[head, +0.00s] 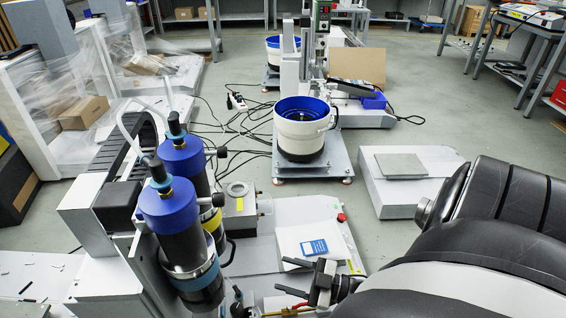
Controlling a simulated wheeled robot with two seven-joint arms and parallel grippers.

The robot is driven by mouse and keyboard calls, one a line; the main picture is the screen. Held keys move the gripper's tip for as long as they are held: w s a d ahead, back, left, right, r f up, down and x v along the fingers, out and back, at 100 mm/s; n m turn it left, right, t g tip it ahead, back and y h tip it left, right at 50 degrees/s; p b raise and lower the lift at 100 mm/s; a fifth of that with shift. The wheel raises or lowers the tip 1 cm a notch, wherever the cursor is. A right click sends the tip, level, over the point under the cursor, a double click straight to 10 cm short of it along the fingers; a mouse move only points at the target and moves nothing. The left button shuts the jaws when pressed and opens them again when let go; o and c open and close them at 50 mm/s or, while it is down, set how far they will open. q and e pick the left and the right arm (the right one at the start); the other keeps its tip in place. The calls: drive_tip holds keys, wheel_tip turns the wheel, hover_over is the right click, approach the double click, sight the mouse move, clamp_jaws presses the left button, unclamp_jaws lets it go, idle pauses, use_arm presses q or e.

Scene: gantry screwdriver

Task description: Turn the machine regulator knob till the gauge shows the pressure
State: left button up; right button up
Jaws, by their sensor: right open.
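The machine in the left foreground carries two dark cylinders with blue caps (168,208), each topped by a small black fitting. Small black parts sit beside the cylinders, and a dark knob-like part (238,309) shows low at the bottom edge. I cannot tell which part is the regulator knob, and no gauge face is readable. My right gripper (288,277) comes in from the lower right, open, its fingers pointing left. It is right of the cylinders, over or near the white base plate, and appears empty. My left gripper is not in view.
A white plate with a blue card (314,247) lies just beyond my right gripper. A white bowl feeder with blue rim (301,133) stands farther back. A low white block (412,190) stands at right. Black cables (235,128) cross the floor.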

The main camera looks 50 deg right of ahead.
drive_tip(key=w+d+r+n+t+p, duration=0.1)
drive_tip(key=w+d+r+n+p, duration=0.1)
drive_tip(key=w+d+r, duration=0.4)
drive_tip(key=w+d+r+n+t+h+p, duration=0.1)
drive_tip(key=w+d+r, duration=0.4)
drive_tip(key=r, duration=0.5)
drive_tip(key=shift+w+d+n+p, duration=0.35)
drive_tip(key=shift+w+n+p, duration=0.25)
drive_tip(key=shift+w, duration=0.5)
drive_tip(key=shift+s, duration=0.1)
